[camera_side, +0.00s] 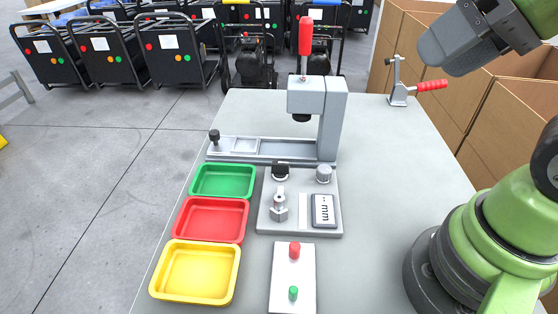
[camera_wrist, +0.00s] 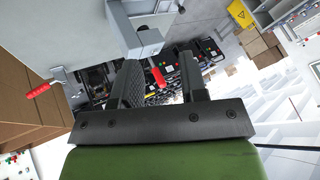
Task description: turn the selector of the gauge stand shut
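The gauge stand (camera_side: 265,222) is a grey plate on the table, with a small "mm" display (camera_side: 323,210). A black knob (camera_side: 280,172) and a grey round knob (camera_side: 323,174) sit along its back edge, and a metal fitting (camera_side: 280,207) stands at its left. I cannot tell for sure which is the selector or how it is set. My gripper (camera_side: 432,48) is high at the upper right in the side view, far from the stand. In the wrist view my gripper (camera_wrist: 160,78) has its two fingers apart with nothing held. The stand is not recognisable there.
A press (camera_side: 333,115) with a red handle (camera_side: 305,35) stands behind the gauge stand. Green (camera_side: 223,196), red (camera_side: 181,236) and yellow (camera_side: 161,287) trays lie left. A button box (camera_side: 293,270) is in front. A red-handled clamp (camera_side: 400,95) is at the back right.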

